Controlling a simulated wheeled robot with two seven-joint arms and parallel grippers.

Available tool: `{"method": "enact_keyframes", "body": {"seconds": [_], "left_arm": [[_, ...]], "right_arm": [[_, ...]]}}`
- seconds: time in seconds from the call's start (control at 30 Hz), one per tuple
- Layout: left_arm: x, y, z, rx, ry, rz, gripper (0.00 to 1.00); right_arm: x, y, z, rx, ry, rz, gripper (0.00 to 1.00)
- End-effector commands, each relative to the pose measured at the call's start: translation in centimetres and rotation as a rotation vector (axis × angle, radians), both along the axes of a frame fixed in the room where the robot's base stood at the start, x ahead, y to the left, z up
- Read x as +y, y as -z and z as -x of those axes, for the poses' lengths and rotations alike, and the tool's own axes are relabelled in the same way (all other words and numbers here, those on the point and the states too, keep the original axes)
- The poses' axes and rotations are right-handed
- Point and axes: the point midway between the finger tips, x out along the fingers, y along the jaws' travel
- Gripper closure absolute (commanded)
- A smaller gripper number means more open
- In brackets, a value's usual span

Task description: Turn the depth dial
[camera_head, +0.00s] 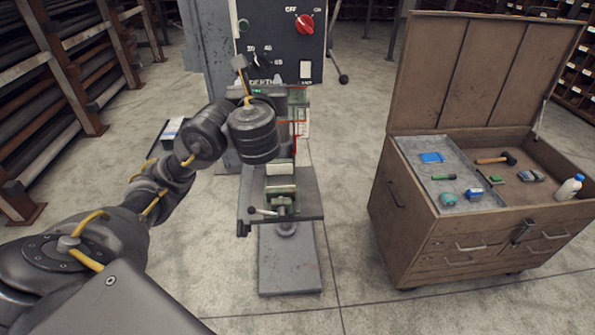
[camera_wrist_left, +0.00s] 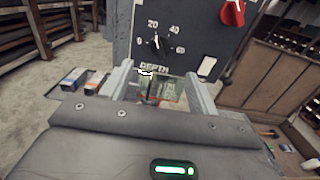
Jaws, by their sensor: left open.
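The depth dial (camera_head: 262,62) is a small black knob on the dark control panel of the machine. In the left wrist view the dial (camera_wrist_left: 157,45) has a white mark pointing up toward the 20, with 0, 20, 40 and 60 around it and the word DEPTH below. My left gripper (camera_head: 250,80) is in front of the panel, just below and left of the dial, partly covering the DEPTH label. In the wrist view its two fingers (camera_wrist_left: 162,78) are apart with nothing held between them, below the dial. My right gripper is not in view.
A red OFF/ON switch (camera_head: 305,23) and a white plate (camera_head: 305,69) are on the same panel. The machine's table with a vise (camera_head: 280,205) stands below my gripper. An open wooden tool chest (camera_head: 405,240) is at the right, racks (camera_head: 60,75) at the left.

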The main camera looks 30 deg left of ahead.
Motion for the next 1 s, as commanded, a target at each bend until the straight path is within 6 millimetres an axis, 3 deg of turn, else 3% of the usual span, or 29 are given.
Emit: {"method": "enact_keyframes", "body": {"seconds": [0.03, 0.5, 1.0], "left_arm": [[-0.6, 0.4, 0.5, 0.003, 0.005, 0.009, 0.4], [-1.3, 9.3, -4.9, 0.087, 0.06, 0.289, 0.4], [-2.2, 19.3, -8.4, 0.15, 0.056, 0.585, 0.4]], "right_arm": [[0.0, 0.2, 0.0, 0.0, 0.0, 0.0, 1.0], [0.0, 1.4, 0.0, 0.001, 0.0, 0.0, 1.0], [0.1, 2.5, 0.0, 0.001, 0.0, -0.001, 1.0]]}}
